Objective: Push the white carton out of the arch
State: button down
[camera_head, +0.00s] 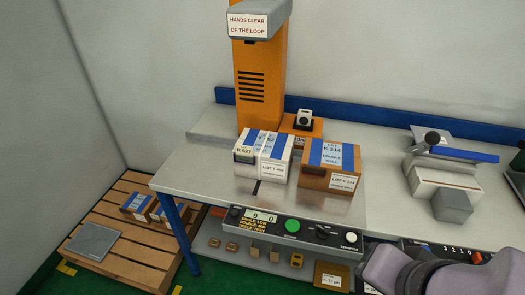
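The white carton (263,166) stands upright on the grey worktop, close in front of the orange column (260,90) of the machine. It has blue and white bands over its top and printed labels on its front. I take the orange column with its grey overhanging head (263,18) to be the arch; the head hangs above the carton area. A full loop around the carton cannot be made out. My gripper is not in view; only a purple and dark piece, probably of my arm, shows at the lower right, well away from the carton.
A brown carton (331,166) with a blue band stands just right of the white one. Behind is an orange device (302,125). A control panel (290,229) lines the front edge; a grey-white machine (443,180) stands right. A pallet (118,245) with boxes lies on the floor at left.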

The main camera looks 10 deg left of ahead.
aim_at(273, 153)
jog(key=i+j, duration=0.4)
jog(key=j, duration=0.15)
jog(key=i+j, duration=0.4)
jog(key=j, duration=0.15)
